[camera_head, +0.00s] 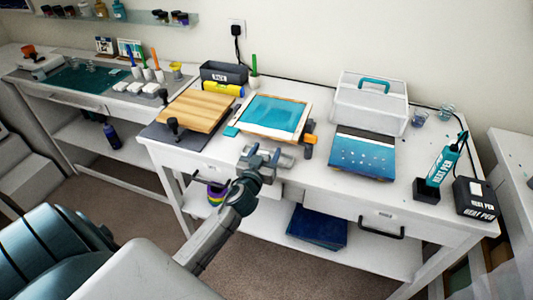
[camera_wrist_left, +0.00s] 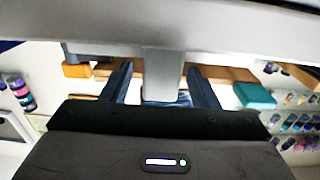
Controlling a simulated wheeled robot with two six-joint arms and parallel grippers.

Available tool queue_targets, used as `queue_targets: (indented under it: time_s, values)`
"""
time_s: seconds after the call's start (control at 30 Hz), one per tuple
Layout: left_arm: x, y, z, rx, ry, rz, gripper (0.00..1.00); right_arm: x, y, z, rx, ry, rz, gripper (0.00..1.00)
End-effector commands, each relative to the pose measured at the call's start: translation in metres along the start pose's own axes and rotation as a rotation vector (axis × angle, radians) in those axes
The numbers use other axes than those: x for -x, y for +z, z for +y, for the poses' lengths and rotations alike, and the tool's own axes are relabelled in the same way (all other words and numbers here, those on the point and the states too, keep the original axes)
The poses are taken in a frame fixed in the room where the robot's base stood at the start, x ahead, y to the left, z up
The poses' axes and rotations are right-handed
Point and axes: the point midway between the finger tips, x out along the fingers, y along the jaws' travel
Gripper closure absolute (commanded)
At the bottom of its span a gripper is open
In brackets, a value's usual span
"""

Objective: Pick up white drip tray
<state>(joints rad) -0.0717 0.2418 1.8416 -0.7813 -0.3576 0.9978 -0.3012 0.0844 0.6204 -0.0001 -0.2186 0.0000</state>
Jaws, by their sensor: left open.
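A pale grey-white piece (camera_head: 284,160), which looks like the white drip tray, shows just in front of the wood-framed teal panel (camera_head: 273,116) on the white table. My left gripper (camera_head: 262,155) is over this spot, its arm coming up from below, and covers part of the piece. In the left wrist view a pale bar crosses the top, and a pale stem (camera_wrist_left: 164,75) hangs from it between the two open dark fingers. I cannot tell whether the fingers touch it. My right gripper is not in view.
A teal block (camera_head: 231,131) and an orange-topped clamp (camera_head: 309,143) flank the frame. A wooden board (camera_head: 195,110) lies left; a blue-topped panel (camera_head: 362,155) and a white case (camera_head: 369,103) stand right. A heat pen (camera_head: 441,165) is far right.

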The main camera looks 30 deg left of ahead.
Motion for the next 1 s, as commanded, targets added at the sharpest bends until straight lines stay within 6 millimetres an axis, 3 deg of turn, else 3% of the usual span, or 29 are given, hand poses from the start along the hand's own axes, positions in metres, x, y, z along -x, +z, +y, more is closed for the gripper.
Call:
queue_targets:
  time_s: [0.1,0.37,0.6,0.63,1.0]
  values:
    - [-0.0118,-0.0013,-0.0003,0.001,-0.001,0.0,0.45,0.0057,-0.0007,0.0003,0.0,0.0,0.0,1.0]
    - [-0.014,0.0008,-0.0003,0.0,0.0,-0.001,0.45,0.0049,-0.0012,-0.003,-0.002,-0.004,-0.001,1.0]
    - [-0.0138,0.0007,-0.0004,0.0,0.0,-0.001,0.91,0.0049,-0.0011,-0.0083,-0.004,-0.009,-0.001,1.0]
    - [-0.0138,0.0007,-0.0004,0.0,0.0,-0.001,0.94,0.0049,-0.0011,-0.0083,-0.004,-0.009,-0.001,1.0]
    - [-0.0139,-0.0031,-0.0006,-0.001,-0.001,0.001,0.97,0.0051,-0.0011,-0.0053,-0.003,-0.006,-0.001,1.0]
